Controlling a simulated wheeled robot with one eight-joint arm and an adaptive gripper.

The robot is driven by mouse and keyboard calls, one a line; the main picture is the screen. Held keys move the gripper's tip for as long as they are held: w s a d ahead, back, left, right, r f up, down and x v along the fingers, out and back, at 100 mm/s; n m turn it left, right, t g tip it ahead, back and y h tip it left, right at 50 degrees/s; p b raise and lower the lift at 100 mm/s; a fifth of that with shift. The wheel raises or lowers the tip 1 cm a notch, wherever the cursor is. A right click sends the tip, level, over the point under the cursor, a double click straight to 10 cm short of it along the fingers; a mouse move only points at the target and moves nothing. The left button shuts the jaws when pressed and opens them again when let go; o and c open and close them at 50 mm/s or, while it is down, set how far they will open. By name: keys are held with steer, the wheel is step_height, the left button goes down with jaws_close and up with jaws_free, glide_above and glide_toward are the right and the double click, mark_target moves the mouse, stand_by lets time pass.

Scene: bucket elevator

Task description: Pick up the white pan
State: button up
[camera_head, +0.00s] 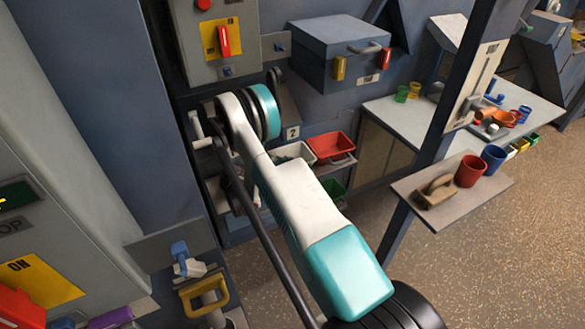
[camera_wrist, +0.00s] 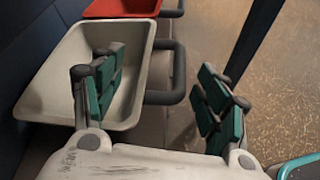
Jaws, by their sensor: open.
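The white pan (camera_wrist: 58,68) is an off-white rectangular tray with a dark loop handle (camera_wrist: 178,75) on its right side in the wrist view. In the head view the white pan (camera_head: 296,151) is partly hidden behind my arm. My gripper (camera_wrist: 161,66) is open and empty. Its left finger overlaps the pan's inside and right wall in the picture. Its right finger appears to the right of the handle, over the floor. The handle shows between the two fingers; I see no clear contact. My gripper cannot be made out in the head view.
A red pan (camera_head: 330,146) sits right beside the white one, and a green pan (camera_head: 334,188) is lower down. A post (camera_head: 440,140) and a small shelf (camera_head: 440,215) with a red cup (camera_head: 470,171) stand to the right. Open floor lies below the shelf.

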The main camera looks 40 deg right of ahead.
steer(key=b+x, duration=0.1)
steer(key=x, duration=0.2)
steer(key=b+x, duration=0.1)
steer(key=x, duration=0.1)
steer(key=shift+s+d+f+b, duration=0.1)
steer(key=shift+s+b, duration=0.2)
steer(key=c, duration=1.3)
